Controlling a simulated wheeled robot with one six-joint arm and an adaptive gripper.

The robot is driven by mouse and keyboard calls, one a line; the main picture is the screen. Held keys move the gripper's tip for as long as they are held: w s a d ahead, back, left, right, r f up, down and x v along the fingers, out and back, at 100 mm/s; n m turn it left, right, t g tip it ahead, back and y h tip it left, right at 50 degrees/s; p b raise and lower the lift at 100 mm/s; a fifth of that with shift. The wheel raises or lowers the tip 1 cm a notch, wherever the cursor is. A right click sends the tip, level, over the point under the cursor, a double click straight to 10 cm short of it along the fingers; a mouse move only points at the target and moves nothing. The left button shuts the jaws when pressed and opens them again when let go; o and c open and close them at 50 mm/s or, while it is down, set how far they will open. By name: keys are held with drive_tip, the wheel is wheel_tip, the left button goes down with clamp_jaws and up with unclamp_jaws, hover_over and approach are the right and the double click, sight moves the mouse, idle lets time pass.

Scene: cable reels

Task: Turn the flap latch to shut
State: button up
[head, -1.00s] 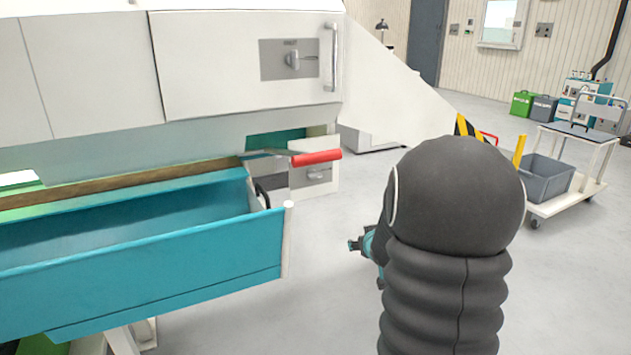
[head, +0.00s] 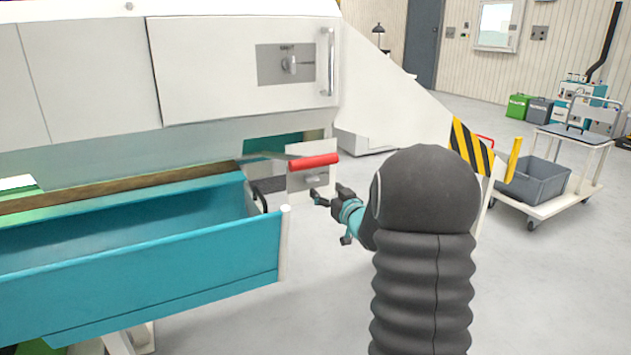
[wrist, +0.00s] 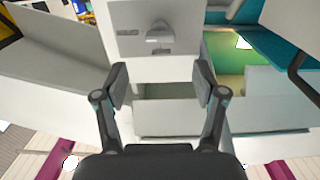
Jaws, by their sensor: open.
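A second latch (head: 290,65) sits on a grey plate in the upper white flap (head: 210,70). In the wrist view a grey latch knob (wrist: 158,34) stands on a labelled grey plate, beyond my fingertips. My gripper (head: 332,218) is just right of and below the lower panel in the head view. In the wrist view my gripper (wrist: 161,86) is open, with nothing between its fingers.
A teal trough (head: 150,265) juts out at the left. A striped yellow and black guard (head: 470,146) stands behind my arm. A cart with a grey bin (head: 536,178) is at the right. Open floor lies between.

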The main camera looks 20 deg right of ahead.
sight(314, 180)
drive_tip(key=w, duration=0.8)
drive_tip(key=shift+a+p, duration=0.2)
drive_tip(key=shift+p, duration=0.1)
drive_tip(key=c, duration=1.1)
